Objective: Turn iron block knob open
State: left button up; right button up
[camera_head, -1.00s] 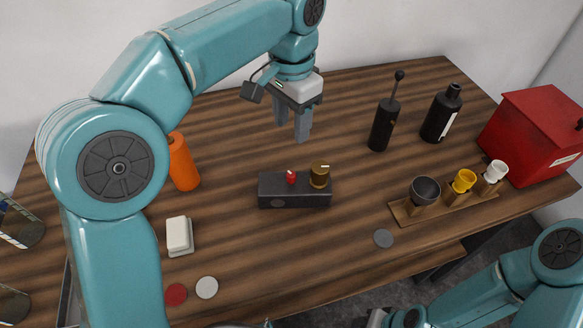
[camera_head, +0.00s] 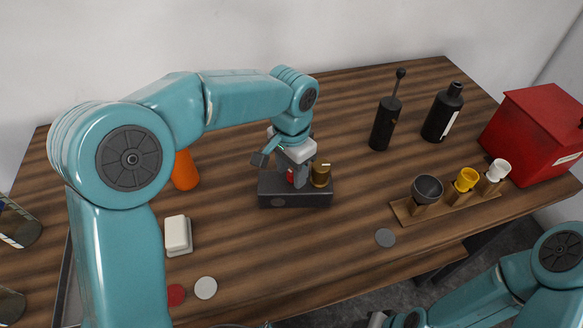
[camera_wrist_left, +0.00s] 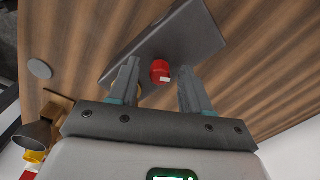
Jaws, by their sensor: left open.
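The iron block (camera_head: 306,202) is a dark grey box near the middle of the table. A small red knob (camera_head: 291,174) and a larger brass-brown knob (camera_head: 320,175) stand on its top. My left gripper (camera_head: 296,180) is down at the block, over the red knob and left of the brass knob. In the left wrist view, the open fingers (camera_wrist_left: 158,72) stand on either side of the red knob (camera_wrist_left: 160,71), with gaps to both. The brass knob is mostly hidden there. My right arm is at the lower right; its fingers are not visible.
An orange cone-like object (camera_head: 185,170) and a white block (camera_head: 178,234) are to the left. A black bottle (camera_head: 440,118), a black cylinder with a rod (camera_head: 383,125), a cup rack (camera_head: 450,206) and a red box (camera_head: 535,135) are to the right. Table in front is mostly clear.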

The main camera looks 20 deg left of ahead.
pick_arm(q)
jog(key=shift+c, duration=0.3)
grip_shut()
jog(key=m+p, duration=0.1)
jog(key=m, duration=0.2)
jog(key=shift+r+m+p, duration=0.1)
jog(key=shift+m+p, duration=0.25)
jog(key=shift+m, duration=0.05)
jog(key=shift+m+p, duration=0.65)
jog(key=shift+m, duration=1.35)
jog(key=shift+o, duration=0.3)
grip_release()
